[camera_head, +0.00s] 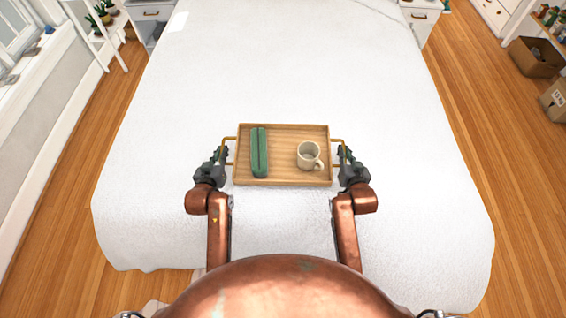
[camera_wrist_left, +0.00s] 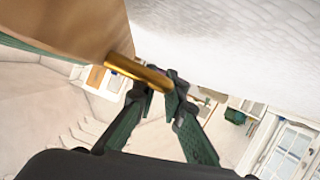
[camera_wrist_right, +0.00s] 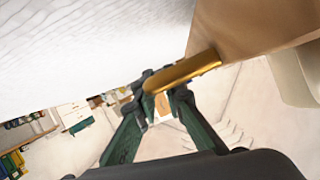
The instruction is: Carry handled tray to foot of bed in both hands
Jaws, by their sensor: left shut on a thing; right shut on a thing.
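The wooden tray (camera_head: 282,164) has a brass handle on each short side and is over the near part of the white bed (camera_head: 280,80). A folded green cloth-like item (camera_head: 259,152) lies at its left and a cream mug (camera_head: 309,155) stands upright at its right. My left gripper (camera_head: 226,153) is shut on the left brass handle (camera_wrist_left: 138,72), also seen in the left wrist view. My right gripper (camera_head: 342,153) is shut on the right brass handle (camera_wrist_right: 186,71). The tray looks level; I cannot tell whether it touches the bed.
The bed is bare around the tray. Wooden floor (camera_head: 500,140) runs along both sides. A white plant shelf (camera_head: 105,38) stands at the far left, white nightstands at the bed's far end, and cardboard boxes (camera_head: 536,57) at the right.

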